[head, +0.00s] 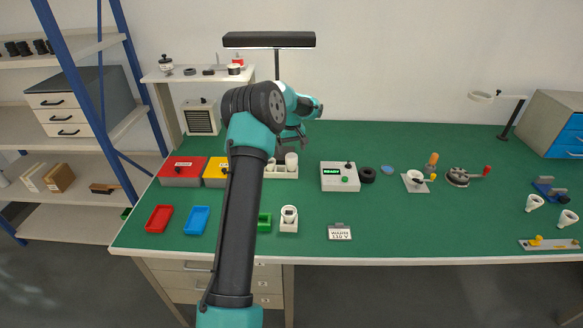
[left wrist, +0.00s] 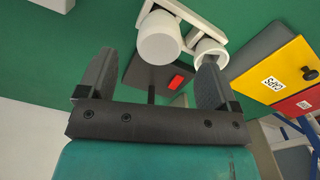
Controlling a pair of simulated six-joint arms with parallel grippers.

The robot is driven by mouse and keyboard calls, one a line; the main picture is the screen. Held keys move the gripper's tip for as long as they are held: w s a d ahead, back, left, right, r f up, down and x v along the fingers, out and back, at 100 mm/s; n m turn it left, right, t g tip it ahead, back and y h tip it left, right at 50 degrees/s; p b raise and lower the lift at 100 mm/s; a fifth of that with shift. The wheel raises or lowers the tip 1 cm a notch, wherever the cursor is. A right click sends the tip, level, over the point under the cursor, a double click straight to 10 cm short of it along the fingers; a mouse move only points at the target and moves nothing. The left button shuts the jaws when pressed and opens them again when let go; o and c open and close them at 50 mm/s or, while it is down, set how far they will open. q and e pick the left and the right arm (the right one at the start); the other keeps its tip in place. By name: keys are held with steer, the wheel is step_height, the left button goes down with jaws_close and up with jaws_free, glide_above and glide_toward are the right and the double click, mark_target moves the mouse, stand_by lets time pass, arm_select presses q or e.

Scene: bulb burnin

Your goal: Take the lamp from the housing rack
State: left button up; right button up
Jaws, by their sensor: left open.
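The white housing rack (head: 283,176) stands on the green bench, partly hidden by my left arm in the head view. Two white round-ended pieces sit in it; I cannot tell which is the lamp. One white piece (head: 291,160) shows right of my arm. In the left wrist view the nearer white piece (left wrist: 158,38) lies beyond and between the fingertips, and the second white piece (left wrist: 210,52) is by the right finger. My left gripper (left wrist: 152,75) is open and empty, above the rack in the head view (head: 291,144). My right gripper is out of view.
A dark plate with a red switch (left wrist: 175,82) and a thin pole lies close behind the rack. Red (head: 183,170) and yellow bins stand left of it; the READY box (head: 340,177) stands right. A socket block (head: 288,220) is in front.

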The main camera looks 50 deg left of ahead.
mark_target(291, 162)
arm_select(q)
steer(key=shift+f, duration=1.35)
steer(key=shift+f, duration=2.6)
steer(key=shift+c, duration=0.3)
steer(key=c, duration=0.9)
steer(key=shift+r, duration=0.1)
steer(key=shift+c, duration=0.2)
